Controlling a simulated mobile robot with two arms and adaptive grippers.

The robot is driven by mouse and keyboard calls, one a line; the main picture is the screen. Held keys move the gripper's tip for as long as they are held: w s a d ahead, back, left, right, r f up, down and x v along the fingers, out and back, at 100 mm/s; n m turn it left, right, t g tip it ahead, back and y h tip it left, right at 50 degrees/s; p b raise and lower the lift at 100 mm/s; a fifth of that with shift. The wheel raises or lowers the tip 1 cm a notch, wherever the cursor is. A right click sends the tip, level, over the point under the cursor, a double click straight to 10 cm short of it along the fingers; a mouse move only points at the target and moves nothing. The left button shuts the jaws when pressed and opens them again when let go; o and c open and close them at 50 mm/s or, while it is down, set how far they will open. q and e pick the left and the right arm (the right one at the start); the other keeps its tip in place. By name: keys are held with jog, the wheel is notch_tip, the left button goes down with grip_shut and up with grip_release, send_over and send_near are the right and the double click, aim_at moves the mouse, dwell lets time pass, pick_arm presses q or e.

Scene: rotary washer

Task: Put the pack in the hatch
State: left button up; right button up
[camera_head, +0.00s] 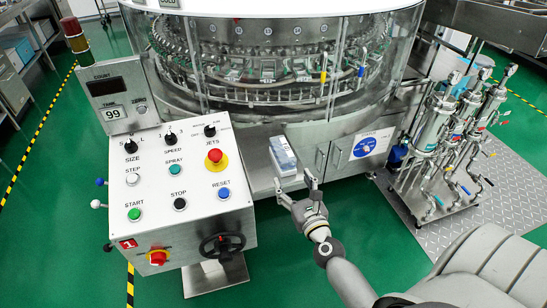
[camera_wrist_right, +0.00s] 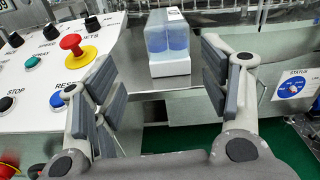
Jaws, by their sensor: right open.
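The pack (camera_head: 283,156) is a small box with a clear top part, blue contents and a white base. It stands on a steel ledge (camera_head: 258,170) in front of the washer. In the right wrist view the pack (camera_wrist_right: 169,45) stands upright ahead, between my open fingers but beyond their tips. My right gripper (camera_head: 296,184) is open and empty, just in front of the pack, apart from it. It also shows in the right wrist view (camera_wrist_right: 158,85). The round washer (camera_head: 270,60) has a curved clear front; I cannot tell which part is the hatch. My left gripper is not in view.
A control panel (camera_head: 165,180) with buttons, knobs and a handwheel stands close left of the ledge. A cabinet with a blue status dial (camera_head: 365,147) is right of it. A cart with steel cylinders (camera_head: 436,120) stands further right. Green floor in front is mostly clear.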

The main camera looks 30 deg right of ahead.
aim_at(284, 150)
jog(key=shift+w+d+r+m, duration=0.1)
jog(key=shift+d+r+m, duration=0.05)
jog(key=shift+r+m, duration=0.45)
jog(key=shift+w+d+r, duration=0.2)
jog(key=shift+w+r, duration=0.1)
jog(key=p+x, duration=0.1)
jog(key=x, duration=0.3)
jog(key=shift+w+d+f, duration=0.1)
jog(key=shift+w, duration=0.15)
jog(key=shift+w+d, duration=0.1)
jog(key=shift+w, duration=0.25)
jog(key=x, duration=0.5)
jog(key=shift+s+d, duration=0.1)
jog(key=shift+d, duration=0.1)
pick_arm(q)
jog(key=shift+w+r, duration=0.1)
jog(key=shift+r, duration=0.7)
